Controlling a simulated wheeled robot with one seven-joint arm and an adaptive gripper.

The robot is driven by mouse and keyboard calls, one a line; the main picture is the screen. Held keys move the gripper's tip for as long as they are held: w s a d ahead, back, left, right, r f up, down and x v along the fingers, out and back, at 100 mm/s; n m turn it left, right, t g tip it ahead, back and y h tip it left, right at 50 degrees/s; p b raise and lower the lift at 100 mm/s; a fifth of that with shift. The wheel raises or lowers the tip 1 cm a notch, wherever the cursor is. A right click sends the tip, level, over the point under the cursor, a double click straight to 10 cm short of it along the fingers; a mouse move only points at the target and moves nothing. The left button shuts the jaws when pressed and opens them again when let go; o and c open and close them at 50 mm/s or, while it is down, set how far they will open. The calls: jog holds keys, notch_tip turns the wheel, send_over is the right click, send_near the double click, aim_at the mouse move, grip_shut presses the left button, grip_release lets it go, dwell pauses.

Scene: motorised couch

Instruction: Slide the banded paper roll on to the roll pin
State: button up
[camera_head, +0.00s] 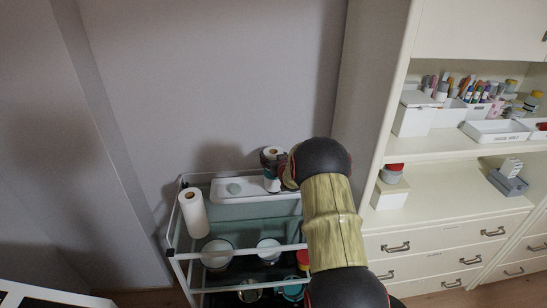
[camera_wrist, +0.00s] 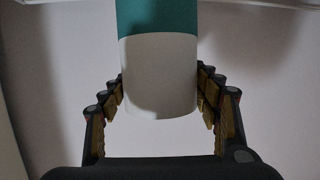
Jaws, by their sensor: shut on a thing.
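The banded paper roll (camera_head: 272,181) is white with a teal band and stands about upright over the right part of a white tray on the cart. In the wrist view the roll (camera_wrist: 160,75) fills the space between the fingers, with the teal band at the picture's top. My gripper (camera_wrist: 160,90) is shut on the white part of the roll; in the head view my gripper (camera_head: 272,160) partly covers it. I cannot make out the roll pin. I cannot tell whether the roll's lower end touches the tray.
The white tray (camera_head: 219,190) carries a pale green disc (camera_head: 234,188). A plain white roll (camera_head: 193,214) stands at the cart's left. Cups and jars fill lower shelves of the cart (camera_head: 180,256). A wall is behind; a cream cabinet (camera_head: 375,150) stands right, close to my arm.

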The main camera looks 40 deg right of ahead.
jog(key=shift+f+b, duration=0.65)
jog(key=shift+f, duration=0.15)
jog(key=o, duration=1.7)
jog(key=shift+o, duration=0.5)
jog(key=shift+s, duration=0.1)
jog(key=v, duration=1.2)
